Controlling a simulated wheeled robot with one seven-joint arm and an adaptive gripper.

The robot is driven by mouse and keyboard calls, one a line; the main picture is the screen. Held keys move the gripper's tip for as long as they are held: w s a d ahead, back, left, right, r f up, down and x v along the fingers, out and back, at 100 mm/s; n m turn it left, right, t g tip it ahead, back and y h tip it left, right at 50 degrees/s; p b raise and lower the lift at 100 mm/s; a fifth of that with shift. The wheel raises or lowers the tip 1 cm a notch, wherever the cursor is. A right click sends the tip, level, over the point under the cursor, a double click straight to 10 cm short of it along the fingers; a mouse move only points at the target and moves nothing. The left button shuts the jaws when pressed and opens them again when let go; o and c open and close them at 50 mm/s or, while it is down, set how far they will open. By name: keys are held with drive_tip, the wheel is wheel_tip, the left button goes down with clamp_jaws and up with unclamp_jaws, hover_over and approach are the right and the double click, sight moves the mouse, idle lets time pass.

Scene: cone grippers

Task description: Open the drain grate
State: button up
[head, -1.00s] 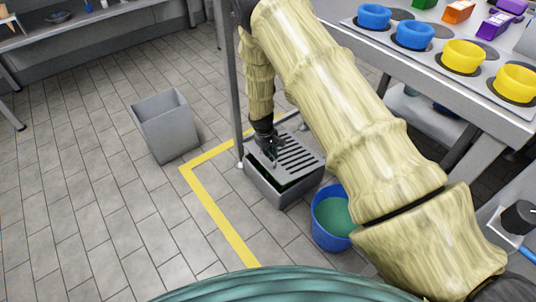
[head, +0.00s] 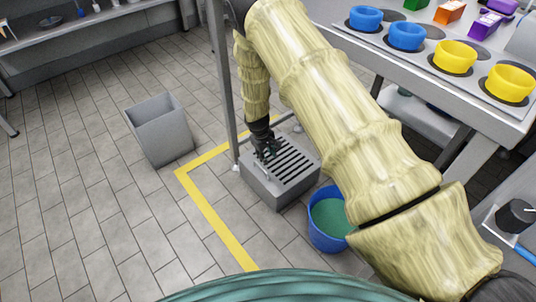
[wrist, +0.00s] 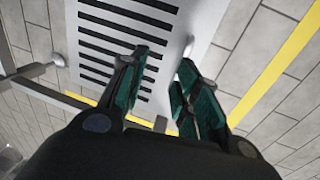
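The drain grate (head: 284,162) is a grey slotted lid on a low grey box (head: 276,193) on the floor. It lies flat on the box, with no gap visible in the head view. The wrist view shows its dark slots (wrist: 110,48) and a small pale handle (wrist: 188,45) near its edge. My gripper (head: 267,153) is low over the grate's left part. In the wrist view my gripper (wrist: 163,60) is open, its green fingers apart over the plate. The handle lies just beyond the right fingertips; I cannot tell whether they touch it.
A blue bucket (head: 322,242) with green inside stands close to the right of the drain box. A grey bin (head: 160,130) stands to the left. A metal table leg (head: 224,100) rises just behind the box. Yellow tape (head: 212,215) marks the floor. A counter holds coloured bowls (head: 407,36).

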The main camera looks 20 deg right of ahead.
wheel_tip(320, 180, up, 12)
drive_tip(key=a, duration=0.2)
drive_tip(key=shift+s+f, duration=0.15)
drive_tip(key=shift+s, duration=0.25)
idle(0.5)
